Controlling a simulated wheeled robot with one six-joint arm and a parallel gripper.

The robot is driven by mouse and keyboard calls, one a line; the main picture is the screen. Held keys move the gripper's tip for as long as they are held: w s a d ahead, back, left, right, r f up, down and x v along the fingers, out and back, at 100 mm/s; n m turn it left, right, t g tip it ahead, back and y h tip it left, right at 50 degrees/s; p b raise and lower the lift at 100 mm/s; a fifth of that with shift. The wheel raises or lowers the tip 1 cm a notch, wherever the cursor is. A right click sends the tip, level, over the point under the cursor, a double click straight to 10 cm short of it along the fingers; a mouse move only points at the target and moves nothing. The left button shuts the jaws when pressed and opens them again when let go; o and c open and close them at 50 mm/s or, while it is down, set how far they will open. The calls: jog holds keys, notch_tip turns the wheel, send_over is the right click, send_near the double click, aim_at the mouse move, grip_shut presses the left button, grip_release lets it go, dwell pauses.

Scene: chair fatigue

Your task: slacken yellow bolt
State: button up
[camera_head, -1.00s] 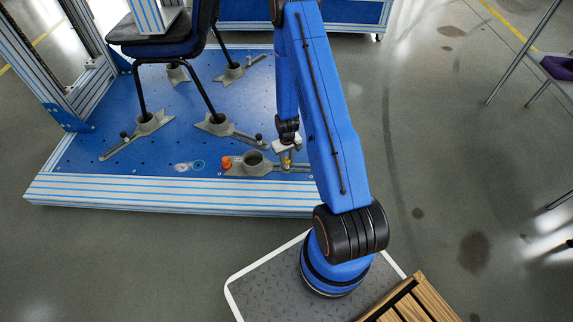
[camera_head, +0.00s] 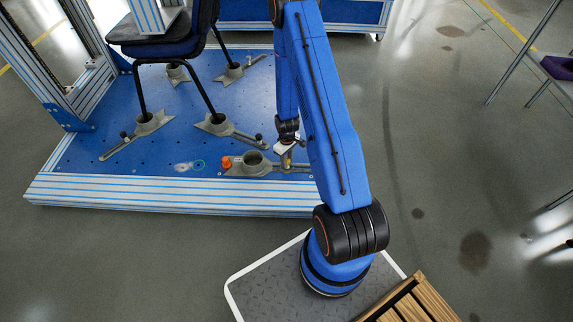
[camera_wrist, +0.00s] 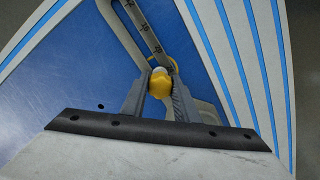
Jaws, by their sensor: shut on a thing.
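The yellow bolt (camera_wrist: 160,84) stands in the slot of a grey clamp arm in the wrist view. My gripper (camera_wrist: 160,92) has its two grey fingers on either side of the bolt's head, shut on it. In the head view my gripper (camera_head: 287,158) reaches down to the slotted arm of the nearest grey clamp foot (camera_head: 254,165), and the bolt is a tiny yellow spot, mostly hidden by the gripper. An orange knob (camera_head: 227,162) sits at the left end of that clamp foot.
The blue base plate (camera_head: 110,165) carries several other clamp feet holding the legs of a black chair (camera_head: 160,42). A striped aluminium edge (camera_head: 170,195) borders the plate in front. Wooden slats (camera_head: 412,300) lie at lower right.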

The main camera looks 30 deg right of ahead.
jog(key=n, duration=0.3)
jog(key=shift+n, duration=0.4)
jog(key=o, duration=1.1)
jog(key=shift+c, duration=0.2)
jog(key=shift+m, duration=2)
